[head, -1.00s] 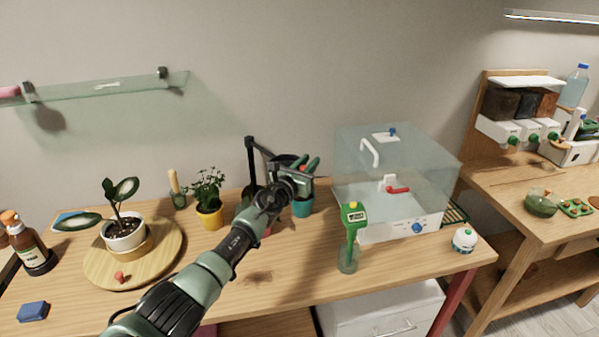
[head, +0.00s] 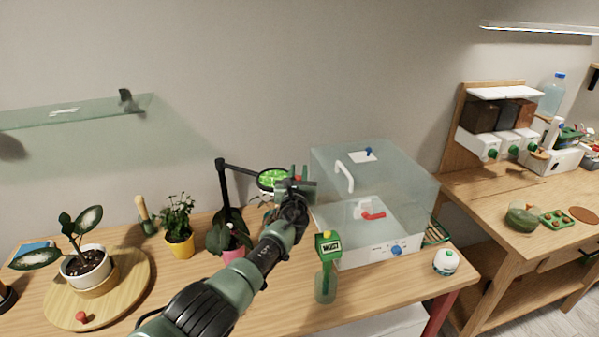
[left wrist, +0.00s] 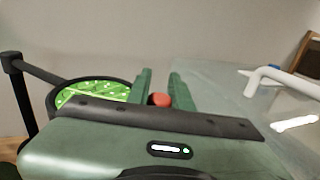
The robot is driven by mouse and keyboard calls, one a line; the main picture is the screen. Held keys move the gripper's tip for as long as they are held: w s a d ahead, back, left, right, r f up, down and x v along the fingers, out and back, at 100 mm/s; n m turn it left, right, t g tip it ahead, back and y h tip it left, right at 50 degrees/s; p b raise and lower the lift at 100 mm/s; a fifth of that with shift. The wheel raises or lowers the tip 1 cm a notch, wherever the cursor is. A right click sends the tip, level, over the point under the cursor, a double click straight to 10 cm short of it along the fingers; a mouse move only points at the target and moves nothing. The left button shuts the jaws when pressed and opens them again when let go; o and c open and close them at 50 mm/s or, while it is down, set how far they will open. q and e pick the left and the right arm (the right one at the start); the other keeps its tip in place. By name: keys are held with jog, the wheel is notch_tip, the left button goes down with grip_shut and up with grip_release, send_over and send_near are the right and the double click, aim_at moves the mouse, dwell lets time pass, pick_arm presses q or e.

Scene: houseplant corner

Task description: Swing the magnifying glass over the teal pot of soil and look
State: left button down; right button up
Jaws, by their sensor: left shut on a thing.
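The magnifying glass (head: 271,179) is a round black-rimmed lens on a jointed black arm, and it shows bright green with pale specks. It also shows at the left in the left wrist view (left wrist: 92,93). My left gripper (head: 298,180) is at the lens's right side, shut on its small red knob (left wrist: 160,100), which sits between the green fingers in the left wrist view. The teal pot of soil is hidden behind my left gripper and forearm in the head view. My right gripper is not in view.
A clear-lidded box (head: 375,205) stands just right of my gripper. A pink pot (head: 232,256) and a yellow pot (head: 179,246) stand left. A glass shelf (head: 75,112) is on the wall.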

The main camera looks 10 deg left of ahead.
aim_at(297, 179)
pick_arm(q)
jog(key=c, duration=1.3)
grip_release()
jog(key=s+p, duration=0.4)
jog(key=s, duration=0.2)
jog(key=shift+s+d+r+p, duration=0.1)
jog(key=shift+s+p, duration=0.15)
jog(key=shift+p, duration=0.05)
jog(key=shift+s, duration=0.65)
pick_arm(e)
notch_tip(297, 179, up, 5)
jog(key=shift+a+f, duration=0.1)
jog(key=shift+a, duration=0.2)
